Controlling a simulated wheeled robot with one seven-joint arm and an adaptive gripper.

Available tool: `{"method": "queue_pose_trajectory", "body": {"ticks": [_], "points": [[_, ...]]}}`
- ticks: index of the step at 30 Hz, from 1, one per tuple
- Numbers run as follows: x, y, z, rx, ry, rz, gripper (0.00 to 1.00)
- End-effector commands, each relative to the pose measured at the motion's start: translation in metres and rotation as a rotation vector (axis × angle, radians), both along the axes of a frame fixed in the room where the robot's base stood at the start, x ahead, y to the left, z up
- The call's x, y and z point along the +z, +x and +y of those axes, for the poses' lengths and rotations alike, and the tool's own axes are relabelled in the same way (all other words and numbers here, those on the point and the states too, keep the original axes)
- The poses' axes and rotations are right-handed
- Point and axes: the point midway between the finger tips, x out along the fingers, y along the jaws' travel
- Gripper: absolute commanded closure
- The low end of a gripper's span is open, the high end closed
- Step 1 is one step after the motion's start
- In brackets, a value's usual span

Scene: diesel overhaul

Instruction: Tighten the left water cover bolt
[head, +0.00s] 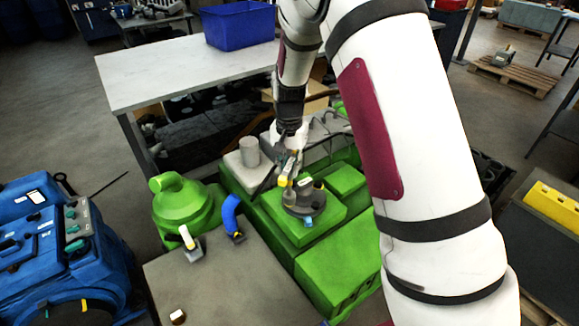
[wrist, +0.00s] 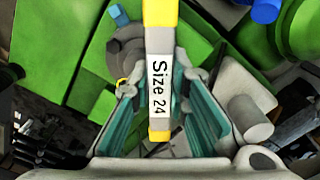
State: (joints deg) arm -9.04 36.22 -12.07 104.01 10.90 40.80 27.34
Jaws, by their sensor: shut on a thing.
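My gripper (head: 291,163) (wrist: 160,84) is shut on a tool with a yellow-and-grey handle (head: 284,181), labelled "Size 24" in the wrist view (wrist: 160,100). The tool's far end leaves the wrist view at the top. In the head view the tool hangs by a dark grey round cover (head: 302,203) on the green engine block (head: 308,238). A blue piece (head: 308,222) shows at the cover's front edge. I cannot tell which piece is the left bolt, or whether the tool touches one.
A blue machine (head: 60,245) is at left, a white table (head: 180,75) behind.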

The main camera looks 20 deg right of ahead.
Motion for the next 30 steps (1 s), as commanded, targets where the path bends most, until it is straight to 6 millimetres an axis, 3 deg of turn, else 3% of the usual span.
{"method": "queue_pose_trajectory", "body": {"ticks": [3, 9, 19, 30], "points": [[0.001, 0.0, 0.0, -0.178, -0.002, -0.001, 1.0], [0.0, 0.0, 0.0, -0.369, 0.0, -0.001, 1.0], [0.001, 0.0, 0.0, -0.383, 0.001, -0.001, 1.0], [0.015, 0.0, 0.0, -0.356, 0.001, -0.001, 1.0]]}}
